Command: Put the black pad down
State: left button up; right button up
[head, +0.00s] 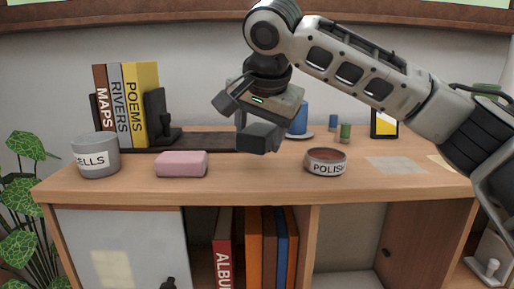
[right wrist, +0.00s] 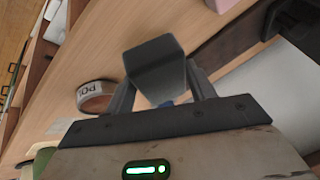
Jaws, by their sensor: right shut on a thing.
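The black pad (head: 259,138) is a small dark block held in my right gripper (head: 243,121) above the cabinet top. The right wrist view shows the pad (right wrist: 157,68) between the two fingers of the right gripper (right wrist: 158,88), which is shut on it. In the head view the pad overlaps the right end of a dark flat board (head: 205,142) at the back; I cannot tell its exact height. My left gripper is not in view.
On the wooden cabinet top (head: 245,182) are a grey tin (head: 95,160), a pink block (head: 181,164), a polish tin (head: 326,168), a blue cup (head: 298,118), small cylinders and upright books (head: 128,105) with a black bookend (head: 157,120). Bare wood lies between the pink block and polish tin.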

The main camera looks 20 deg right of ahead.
aim_at(257, 174)
jog(key=f, duration=0.3)
jog(key=shift+w+a+f, duration=0.15)
jog(key=shift+w+f, duration=0.1)
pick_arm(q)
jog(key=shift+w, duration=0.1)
pick_arm(e)
jog(key=shift+f, duration=0.15)
jog(key=shift+s+f, duration=0.15)
jog(key=shift+f, duration=0.45)
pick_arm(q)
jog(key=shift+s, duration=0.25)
pick_arm(e)
jog(key=o, duration=0.7)
jog(key=shift+f, duration=0.15)
jog(key=shift+r, duration=0.35)
pick_arm(q)
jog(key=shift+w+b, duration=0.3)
jog(key=shift+b, duration=0.1)
pick_arm(e)
jog(key=v, duration=1.2)
jog(key=shift+r, duration=0.5)
